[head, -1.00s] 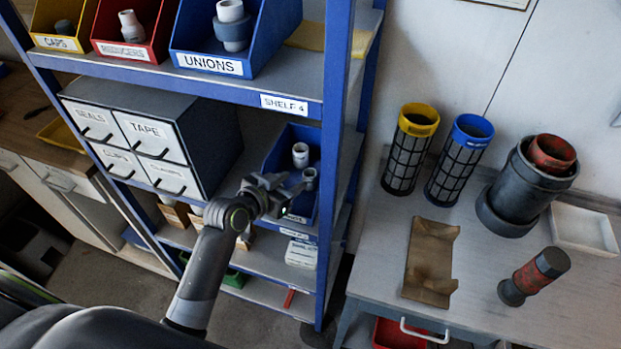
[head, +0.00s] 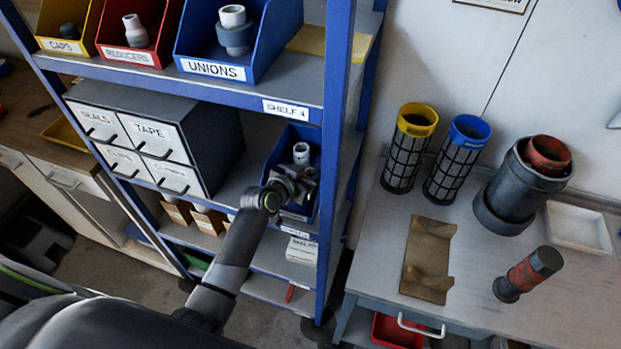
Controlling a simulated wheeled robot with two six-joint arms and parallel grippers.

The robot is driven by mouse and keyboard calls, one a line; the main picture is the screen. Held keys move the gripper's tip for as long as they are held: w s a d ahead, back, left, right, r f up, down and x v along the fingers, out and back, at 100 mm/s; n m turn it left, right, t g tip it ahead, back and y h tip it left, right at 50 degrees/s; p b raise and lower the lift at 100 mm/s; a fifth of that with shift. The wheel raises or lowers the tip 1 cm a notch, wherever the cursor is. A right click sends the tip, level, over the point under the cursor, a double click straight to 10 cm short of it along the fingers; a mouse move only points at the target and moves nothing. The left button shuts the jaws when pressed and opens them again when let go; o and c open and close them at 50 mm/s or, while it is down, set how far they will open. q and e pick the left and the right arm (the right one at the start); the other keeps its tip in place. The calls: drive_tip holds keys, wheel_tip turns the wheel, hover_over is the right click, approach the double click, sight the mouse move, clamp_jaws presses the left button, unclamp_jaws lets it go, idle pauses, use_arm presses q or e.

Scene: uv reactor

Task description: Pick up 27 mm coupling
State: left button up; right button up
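A blue bin (head: 275,162) stands on the middle shelf against the blue post. A light grey pipe coupling (head: 301,153) stands upright at the back of this bin. A second grey fitting (head: 311,173) shows partly in front of it, close to my gripper fingers. I cannot read which one is 27 mm. My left gripper (head: 303,184) reaches into the front of the bin, at the nearer fitting. Its fingers are small and partly hidden by the wrist, so their opening and any contact are unclear. My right gripper is out of view.
The blue shelf post (head: 337,130) rises close to the right of the bin. A drawer cabinet (head: 150,135) stands to the left. The upper shelf (head: 300,75) overhangs with a unions bin (head: 225,69). A grey table (head: 390,270) with filters stands at right.

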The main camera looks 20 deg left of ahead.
use_arm(q)
drive_tip(key=shift+c, duration=0.5)
drive_tip(key=shift+w, duration=0.1)
drive_tip(key=c, duration=0.5)
